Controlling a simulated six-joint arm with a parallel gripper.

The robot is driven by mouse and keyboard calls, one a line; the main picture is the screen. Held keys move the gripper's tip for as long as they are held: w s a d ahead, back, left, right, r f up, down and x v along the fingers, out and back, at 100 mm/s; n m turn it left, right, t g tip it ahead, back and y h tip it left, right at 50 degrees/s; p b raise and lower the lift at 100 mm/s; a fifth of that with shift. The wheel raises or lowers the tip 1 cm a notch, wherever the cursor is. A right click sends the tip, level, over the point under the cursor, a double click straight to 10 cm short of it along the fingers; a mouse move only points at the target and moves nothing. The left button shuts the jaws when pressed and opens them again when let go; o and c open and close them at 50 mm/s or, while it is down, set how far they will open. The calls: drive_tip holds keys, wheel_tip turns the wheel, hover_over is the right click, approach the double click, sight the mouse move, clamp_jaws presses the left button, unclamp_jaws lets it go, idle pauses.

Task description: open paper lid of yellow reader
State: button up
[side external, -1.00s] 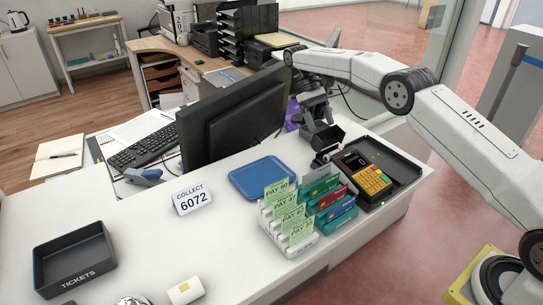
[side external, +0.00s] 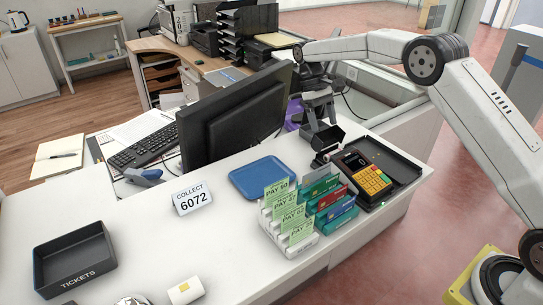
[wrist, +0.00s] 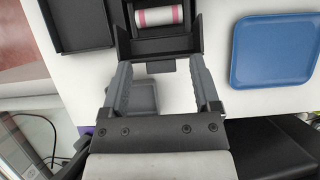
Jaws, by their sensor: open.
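The reader (side external: 369,178) with a yellow keypad sits in a black tray at the counter's right end. Its dark paper lid (side external: 327,138) stands raised at the reader's back end. In the wrist view the lid (wrist: 155,47) is swung back towards my gripper, and a white paper roll (wrist: 163,17) with pink edges shows in the open bay. My gripper (wrist: 161,68) is open, its two fingers on either side of the lid's tab end. I cannot tell whether they touch it. In the side view my gripper (side external: 318,121) is just behind the lid and partly hidden.
A blue tray (side external: 262,178) and a rack of cards and green pay slips (side external: 305,215) stand left of the reader. A black monitor (side external: 235,115) is close left of my gripper. A grey square thing (wrist: 143,97) lies below my fingers.

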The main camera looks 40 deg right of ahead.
drive_tip(key=shift+s+r+t, duration=0.1)
drive_tip(key=shift+s+t, duration=0.25)
drive_tip(key=shift+t, duration=0.05)
drive_tip(key=shift+v, duration=4)
wheel_tip(320, 180, up, 2)
hover_over(326, 146)
drive_tip(key=s+r+g, duration=0.3)
drive_tip(key=s, duration=0.9)
drive_tip(key=shift+s+a, duration=0.35)
drive_tip(key=shift+a, duration=0.05)
drive_tip(key=shift+w, duration=0.1)
drive_tip(key=w+d+f+t, duration=0.1)
drive_tip(key=w+f+t, duration=0.4)
drive_tip(key=w+t, duration=0.5)
drive_tip(key=shift+w+f+t, duration=0.2)
drive_tip(key=shift+w+t, duration=0.15)
drive_tip(key=shift+t, duration=0.75)
